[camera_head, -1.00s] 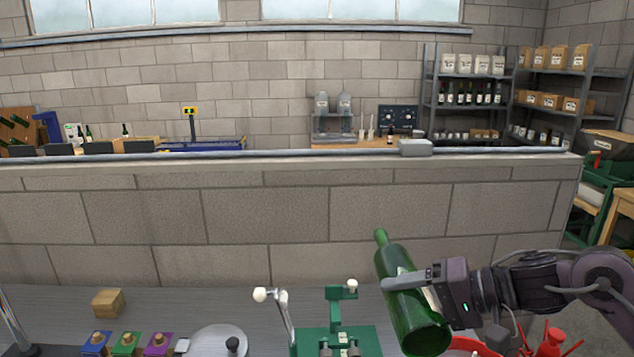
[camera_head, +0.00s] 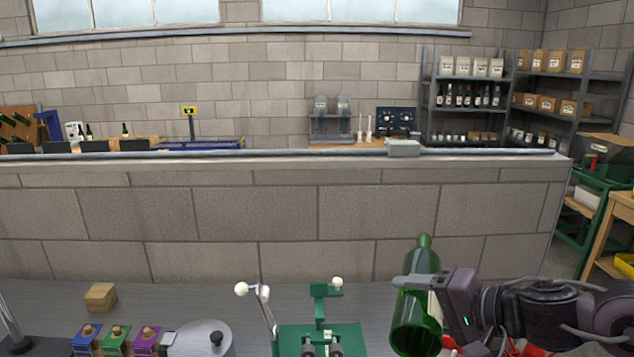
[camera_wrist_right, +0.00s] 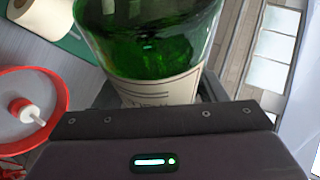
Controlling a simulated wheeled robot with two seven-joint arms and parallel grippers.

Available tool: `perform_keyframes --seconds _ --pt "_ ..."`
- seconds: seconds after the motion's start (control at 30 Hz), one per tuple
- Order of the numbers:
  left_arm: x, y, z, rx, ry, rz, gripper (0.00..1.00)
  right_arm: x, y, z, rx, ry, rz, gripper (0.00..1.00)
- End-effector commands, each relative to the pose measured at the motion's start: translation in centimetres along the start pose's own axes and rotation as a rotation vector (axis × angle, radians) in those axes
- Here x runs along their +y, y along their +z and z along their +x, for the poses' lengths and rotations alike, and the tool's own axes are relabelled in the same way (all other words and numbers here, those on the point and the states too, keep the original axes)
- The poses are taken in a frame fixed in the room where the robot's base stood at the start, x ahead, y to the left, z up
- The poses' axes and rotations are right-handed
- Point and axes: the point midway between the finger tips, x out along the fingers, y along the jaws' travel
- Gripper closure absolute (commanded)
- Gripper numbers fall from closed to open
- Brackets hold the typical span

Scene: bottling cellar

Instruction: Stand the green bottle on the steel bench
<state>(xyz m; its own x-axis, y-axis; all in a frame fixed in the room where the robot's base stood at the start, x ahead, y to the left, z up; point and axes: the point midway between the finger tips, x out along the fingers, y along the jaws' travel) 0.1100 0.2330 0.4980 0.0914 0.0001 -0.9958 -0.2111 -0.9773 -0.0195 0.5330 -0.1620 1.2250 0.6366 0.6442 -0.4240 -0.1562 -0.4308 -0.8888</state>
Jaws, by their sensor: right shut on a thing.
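The green bottle (camera_head: 416,318) is at the lower right of the head view, close to upright, with its neck up and a slight tilt. My right gripper (camera_head: 418,283) is shut around its body. In the right wrist view the bottle (camera_wrist_right: 145,45) fills the upper middle, and its pale label (camera_wrist_right: 160,92) faces the palm. The steel bench (camera_head: 190,292) runs along the bottom of the head view. The bottle's base is low in the picture, and I cannot tell whether it touches the bench. My left gripper is not in view.
A green lever device (camera_head: 318,338) stands on the bench left of the bottle. Further left are a round lidded pot (camera_head: 205,338), small coloured blocks (camera_head: 115,340) and a wooden block (camera_head: 100,296). A red round dish (camera_wrist_right: 50,80) shows beside the bottle. A block wall (camera_head: 320,220) rises behind.

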Motion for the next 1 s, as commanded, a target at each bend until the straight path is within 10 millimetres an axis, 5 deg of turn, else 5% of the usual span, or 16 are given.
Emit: perform_keyframes --seconds 0.37,1.0 --pt "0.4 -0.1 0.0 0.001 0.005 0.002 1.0 0.1 -1.1 -0.9 0.386 0.059 0.188 1.0" --pt "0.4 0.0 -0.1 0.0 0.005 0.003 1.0 1.0 -2.1 -1.5 0.706 0.132 0.341 1.0"
